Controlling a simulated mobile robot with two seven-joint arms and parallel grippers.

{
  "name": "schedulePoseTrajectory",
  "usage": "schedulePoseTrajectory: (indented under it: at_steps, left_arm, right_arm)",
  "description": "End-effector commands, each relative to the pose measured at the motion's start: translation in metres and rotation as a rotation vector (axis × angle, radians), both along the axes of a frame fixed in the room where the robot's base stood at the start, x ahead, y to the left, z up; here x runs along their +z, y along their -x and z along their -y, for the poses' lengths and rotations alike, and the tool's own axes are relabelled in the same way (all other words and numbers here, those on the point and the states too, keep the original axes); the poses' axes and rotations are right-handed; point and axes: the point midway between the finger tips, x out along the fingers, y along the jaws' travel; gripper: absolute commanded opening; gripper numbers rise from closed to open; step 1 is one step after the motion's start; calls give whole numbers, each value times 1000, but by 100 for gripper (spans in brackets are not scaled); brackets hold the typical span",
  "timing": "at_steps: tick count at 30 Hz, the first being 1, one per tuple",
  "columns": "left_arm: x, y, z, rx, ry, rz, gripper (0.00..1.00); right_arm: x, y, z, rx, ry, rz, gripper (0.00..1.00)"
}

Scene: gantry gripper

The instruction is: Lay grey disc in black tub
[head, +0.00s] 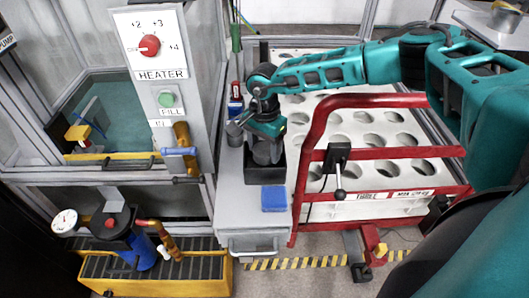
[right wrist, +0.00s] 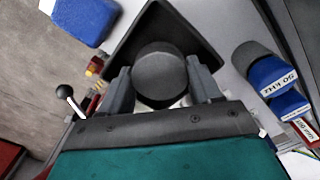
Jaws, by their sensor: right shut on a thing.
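The grey disc (right wrist: 159,75) is dark grey and round, and it sits between the two fingers of my right gripper (right wrist: 162,88) in the right wrist view. In the head view my right gripper (head: 266,150) points down over the black tub (head: 265,175), with the grey disc (head: 262,153) at its tips. The black tub (right wrist: 197,32) shows behind the disc in the right wrist view. The disc is over or inside the tub opening; its exact height above the tub floor cannot be told. My left gripper is not in view.
A blue block (head: 274,199) lies in front of the tub on the grey cabinet top. Blue-labelled cylinders (right wrist: 272,78) stand beside the tub. A red rail frame (head: 390,100) and a white perforated rack (head: 365,125) are to the right. The heater panel (head: 160,75) stands left.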

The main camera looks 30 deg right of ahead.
Motion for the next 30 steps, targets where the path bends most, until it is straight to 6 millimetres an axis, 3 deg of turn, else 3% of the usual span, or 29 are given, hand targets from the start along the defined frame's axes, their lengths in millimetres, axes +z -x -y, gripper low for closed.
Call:
schedulePoseTrajectory:
  at_steps: [3,26,27,30]
  left_arm:
    - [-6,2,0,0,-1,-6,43]
    - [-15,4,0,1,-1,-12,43]
    - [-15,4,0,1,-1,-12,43]
    - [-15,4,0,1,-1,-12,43]
  right_arm:
    - [-16,0,0,1,0,-1,36]
    - [-27,0,0,1,-1,2,36]
    - [-28,0,0,1,0,1,67]
    - [-28,0,0,1,0,0,74]
